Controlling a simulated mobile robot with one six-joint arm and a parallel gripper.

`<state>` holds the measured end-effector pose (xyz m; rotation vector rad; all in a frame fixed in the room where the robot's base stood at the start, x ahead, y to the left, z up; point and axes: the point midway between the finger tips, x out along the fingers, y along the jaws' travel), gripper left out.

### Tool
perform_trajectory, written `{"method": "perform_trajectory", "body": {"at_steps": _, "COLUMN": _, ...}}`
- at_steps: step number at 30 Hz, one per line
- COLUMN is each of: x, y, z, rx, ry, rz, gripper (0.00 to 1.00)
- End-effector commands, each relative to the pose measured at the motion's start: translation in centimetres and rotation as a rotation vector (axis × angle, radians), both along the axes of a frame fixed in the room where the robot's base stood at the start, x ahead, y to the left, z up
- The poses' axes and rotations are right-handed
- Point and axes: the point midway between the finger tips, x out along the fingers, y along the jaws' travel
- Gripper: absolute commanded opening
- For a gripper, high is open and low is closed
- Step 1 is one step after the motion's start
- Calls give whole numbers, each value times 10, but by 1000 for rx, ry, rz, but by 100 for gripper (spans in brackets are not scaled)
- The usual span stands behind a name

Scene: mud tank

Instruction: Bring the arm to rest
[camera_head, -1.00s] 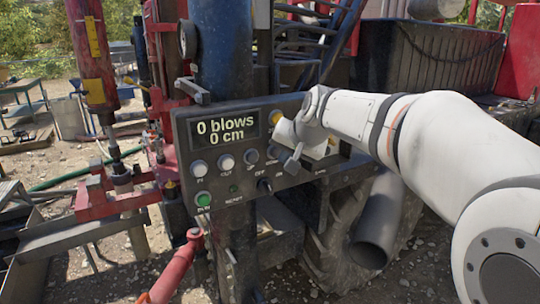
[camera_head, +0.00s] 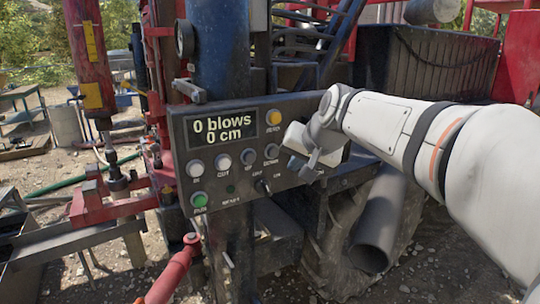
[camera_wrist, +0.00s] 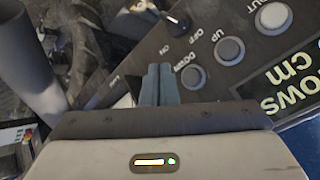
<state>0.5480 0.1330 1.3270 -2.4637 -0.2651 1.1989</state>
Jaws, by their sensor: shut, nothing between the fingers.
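My white arm reaches in from the right in the head view. My gripper (camera_head: 303,166) is in front of the right part of the dark control panel (camera_head: 230,172), apart from its buttons as far as I can tell. In the wrist view the two grey-blue fingers (camera_wrist: 158,84) are pressed together with nothing between them. The panel (camera_wrist: 215,90) lies beyond them, tilted in that view, with the DOWN button (camera_wrist: 193,77) just right of the fingertips. The panel's display (camera_head: 222,126) reads 0 blows, 0 cm.
A yellow button (camera_head: 273,117), several pale buttons and a green button (camera_head: 199,199) are on the panel. A blue column (camera_head: 222,60) rises behind it. A dark pipe (camera_head: 378,220) is below my arm.

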Motion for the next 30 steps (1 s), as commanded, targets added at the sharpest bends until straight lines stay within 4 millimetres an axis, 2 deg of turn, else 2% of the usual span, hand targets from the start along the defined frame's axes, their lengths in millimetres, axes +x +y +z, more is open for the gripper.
{"method": "perform_trajectory", "body": {"at_steps": 4, "x": -7, "y": -5, "z": -6, "rx": -15, "ry": 10, "rz": 0, "gripper": 0}}
{"method": "perform_trajectory", "body": {"at_steps": 7, "x": -31, "y": -24, "z": -26, "rx": -66, "ry": 45, "rz": 2, "gripper": 0}}
{"method": "perform_trajectory", "body": {"at_steps": 11, "x": -90, "y": -62, "z": -74, "rx": -180, "ry": 132, "rz": 12, "gripper": 0}}
{"method": "perform_trajectory", "body": {"at_steps": 15, "x": -160, "y": -99, "z": -129, "rx": -299, "ry": 237, "rz": 35, "gripper": 0}}
{"method": "perform_trajectory", "body": {"at_steps": 18, "x": -201, "y": -117, "z": -161, "rx": -363, "ry": 302, "rz": 53, "gripper": 0}}
{"method": "perform_trajectory", "body": {"at_steps": 21, "x": -230, "y": -128, "z": -183, "rx": -404, "ry": 350, "rz": 69, "gripper": 0}}
{"method": "perform_trajectory", "body": {"at_steps": 25, "x": -247, "y": -134, "z": -196, "rx": -429, "ry": 377, "rz": 79, "gripper": 0}}
{"method": "perform_trajectory", "body": {"at_steps": 30, "x": -249, "y": -135, "z": -198, "rx": -432, "ry": 381, "rz": 81, "gripper": 0}}
